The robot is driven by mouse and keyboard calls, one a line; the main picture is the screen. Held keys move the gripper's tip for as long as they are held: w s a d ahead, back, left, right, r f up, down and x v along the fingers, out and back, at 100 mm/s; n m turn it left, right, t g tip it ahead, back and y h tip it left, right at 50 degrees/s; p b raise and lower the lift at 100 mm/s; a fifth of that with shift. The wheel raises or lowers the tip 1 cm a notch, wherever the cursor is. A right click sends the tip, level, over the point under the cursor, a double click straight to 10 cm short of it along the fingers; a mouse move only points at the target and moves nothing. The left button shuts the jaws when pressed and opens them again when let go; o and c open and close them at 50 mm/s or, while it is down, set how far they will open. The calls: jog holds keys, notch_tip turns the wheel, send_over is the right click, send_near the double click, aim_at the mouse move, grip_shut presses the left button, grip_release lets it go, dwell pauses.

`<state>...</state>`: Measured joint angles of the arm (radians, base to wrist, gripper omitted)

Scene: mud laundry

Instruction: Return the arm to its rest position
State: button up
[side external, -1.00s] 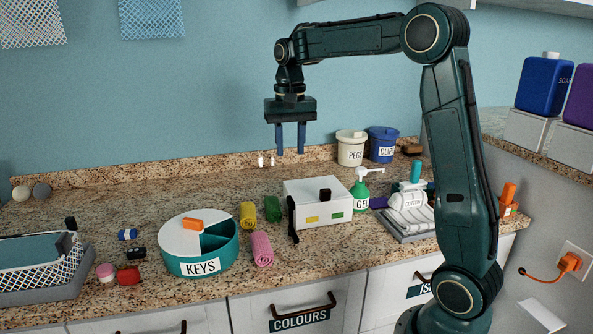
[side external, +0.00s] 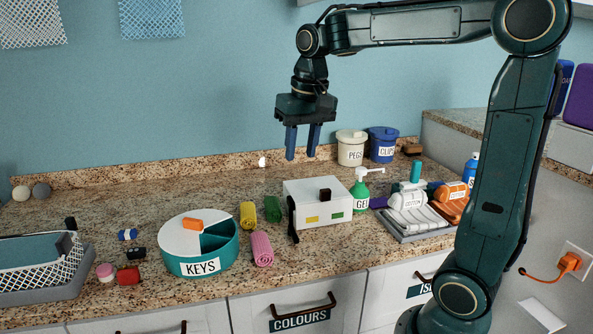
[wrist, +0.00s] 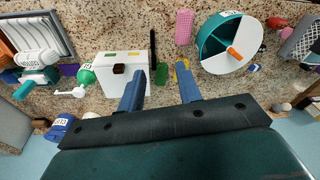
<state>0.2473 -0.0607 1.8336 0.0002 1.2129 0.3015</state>
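My gripper (side external: 302,142) hangs in the air above the back of the counter, in front of the blue wall. Its two blue fingers point down and stand apart. In the wrist view my gripper (wrist: 160,92) also shows spread fingers with nothing held between them. My upper arm links reach from the right side of the picture over the counter.
Below lie a white box (side external: 318,203), a green GEL pump bottle (side external: 361,192), a KEYS tub (side external: 201,262), and rolled cloths (side external: 261,249). PEGS (side external: 351,150) and CLIPS (side external: 382,146) pots stand at the back. The air around my gripper is clear.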

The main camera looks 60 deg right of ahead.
jog(key=s+a+f+n+t, duration=0.2)
jog(key=s+a+n, duration=0.1)
jog(key=s, duration=0.5)
jog(key=s+a+f+n+t, duration=0.1)
jog(key=s+a+f+n, duration=0.2)
jog(key=s+a, duration=0.2)
jog(key=s, duration=0.3)
jog(key=shift+a+t, duration=0.3)
jog(key=shift+t, duration=0.1)
